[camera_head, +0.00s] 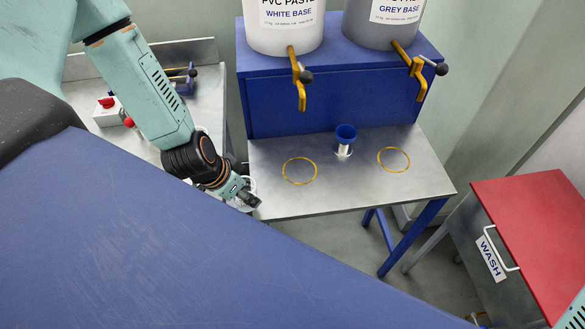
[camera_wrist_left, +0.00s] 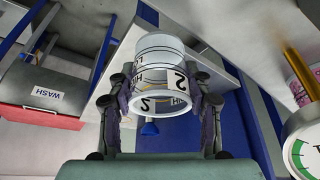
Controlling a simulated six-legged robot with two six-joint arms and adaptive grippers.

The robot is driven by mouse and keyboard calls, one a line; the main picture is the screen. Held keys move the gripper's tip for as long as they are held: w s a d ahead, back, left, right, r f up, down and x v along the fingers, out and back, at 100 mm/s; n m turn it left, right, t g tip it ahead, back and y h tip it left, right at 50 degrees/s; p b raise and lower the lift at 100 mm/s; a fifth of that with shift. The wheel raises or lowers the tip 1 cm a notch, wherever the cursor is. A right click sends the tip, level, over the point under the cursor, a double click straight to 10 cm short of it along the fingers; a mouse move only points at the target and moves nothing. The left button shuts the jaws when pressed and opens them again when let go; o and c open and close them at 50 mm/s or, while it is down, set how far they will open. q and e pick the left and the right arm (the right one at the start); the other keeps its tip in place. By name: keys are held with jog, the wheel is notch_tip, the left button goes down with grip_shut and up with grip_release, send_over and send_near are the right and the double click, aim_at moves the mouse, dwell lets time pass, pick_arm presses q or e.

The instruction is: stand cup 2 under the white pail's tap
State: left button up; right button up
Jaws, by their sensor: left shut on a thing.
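The white pail (camera_head: 284,28) stands on the blue stand, its brass tap (camera_head: 298,75) hanging over a yellow ring (camera_head: 299,171) on the steel table (camera_head: 330,203). My left gripper (camera_head: 246,193) is at the left end of that table, left of the ring. In the left wrist view, my left gripper (camera_wrist_left: 163,100) is shut on cup 2 (camera_wrist_left: 160,52), a clear cup marked "2", with a finger on each side. In the head view, the cup is mostly hidden by the gripper. My right gripper is out of view.
A grey pail (camera_head: 382,25) with its own tap (camera_head: 418,75) stands to the right, above a second yellow ring (camera_head: 394,159). A blue-topped holder (camera_head: 345,138) stands between the rings. A red-topped WASH unit (camera_head: 530,225) is at right. Both rings are empty.

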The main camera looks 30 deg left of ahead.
pick_arm(q)
jog(key=w+d+b, duration=0.1)
jog(key=w+b, duration=0.1)
jog(key=w, duration=0.2)
jog(key=w+d+b, duration=0.1)
jog(key=w+b, duration=0.1)
jog(key=w, duration=0.2)
jog(key=w+d+b, duration=0.2)
jog(key=w+b, duration=0.1)
jog(key=w, duration=0.1)
jog(key=shift+w+f, duration=0.15)
jog(key=shift+f, duration=0.05)
jog(key=w+b, duration=0.2)
jog(key=b, duration=0.2)
jog(key=w+d+b, duration=0.1)
jog(key=w+b, duration=0.1)
jog(key=b, duration=0.2)
jog(key=shift+w+d+b, duration=0.2)
jog(key=shift+b, duration=0.1)
jog(key=shift+w+r+b, duration=0.1)
jog(key=shift+w+b, duration=0.25)
jog(key=shift+b, duration=0.15)
jog(key=shift+d+f+b, duration=0.15)
jog(key=shift+f+b, duration=0.2)
jog(key=shift+f, duration=0.15)
notch_tip(320, 180, down, 3)
jog(key=shift+r+b, duration=0.2)
jog(key=shift+b, duration=0.65)
jog(key=shift+r, duration=0.1)
